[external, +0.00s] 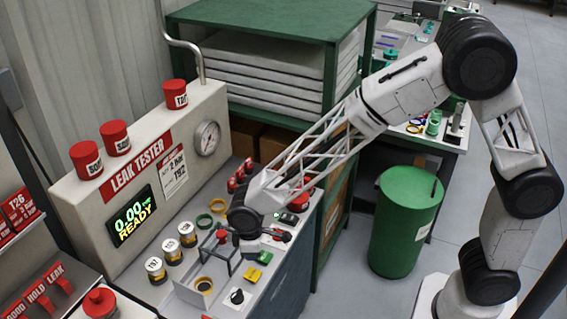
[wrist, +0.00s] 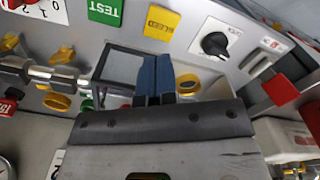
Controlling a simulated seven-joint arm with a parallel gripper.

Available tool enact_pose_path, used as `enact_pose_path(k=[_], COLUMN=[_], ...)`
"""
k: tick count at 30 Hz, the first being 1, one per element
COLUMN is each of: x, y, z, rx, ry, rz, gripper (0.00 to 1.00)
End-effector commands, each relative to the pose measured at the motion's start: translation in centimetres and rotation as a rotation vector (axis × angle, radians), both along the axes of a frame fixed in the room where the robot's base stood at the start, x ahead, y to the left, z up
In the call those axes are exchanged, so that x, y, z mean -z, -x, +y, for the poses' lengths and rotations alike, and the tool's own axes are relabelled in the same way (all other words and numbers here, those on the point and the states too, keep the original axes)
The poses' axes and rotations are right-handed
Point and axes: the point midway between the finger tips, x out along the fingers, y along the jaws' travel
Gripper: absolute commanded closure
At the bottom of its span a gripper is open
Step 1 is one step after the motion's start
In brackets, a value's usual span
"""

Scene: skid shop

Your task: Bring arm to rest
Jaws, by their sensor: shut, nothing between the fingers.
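My arm reaches from its base at the right over to the leak tester bench. My gripper (external: 284,236) is above the bench's front control area in the external view, partly lost among dark parts. In the wrist view my gripper (wrist: 156,78) shows two blue fingers side by side, shut and empty. They point toward the panel, over a grey frame (wrist: 118,62). The green TEST button (wrist: 105,11) and yellow BLEED button (wrist: 162,22) lie beyond the fingertips. I cannot tell whether the fingers touch anything.
The leak tester (external: 97,208) stands behind, its display reading 0.00 and READY. A black knob (wrist: 214,43) is right of the fingers. A green drum (external: 403,222) and green shelf (external: 270,20) stand near the arm.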

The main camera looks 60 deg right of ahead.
Motion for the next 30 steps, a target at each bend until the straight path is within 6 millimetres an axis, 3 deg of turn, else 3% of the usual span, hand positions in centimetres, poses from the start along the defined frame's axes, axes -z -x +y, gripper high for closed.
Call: enact_pose_path(k=[5, 11, 21, 30], x=[-1.8, -5.4, -11.9, -16.4], y=[0.8, 2.9, 8.2, 13.8], z=[-1.2, -3.7, -8.7, -12.6], rx=[0.02, 0.068, 0.167, 0.254], ry=[-0.003, -0.009, -0.02, -0.028], rz=[-0.011, -0.031, -0.072, -0.109], gripper=[1.0, 1.0, 1.0, 1.0])
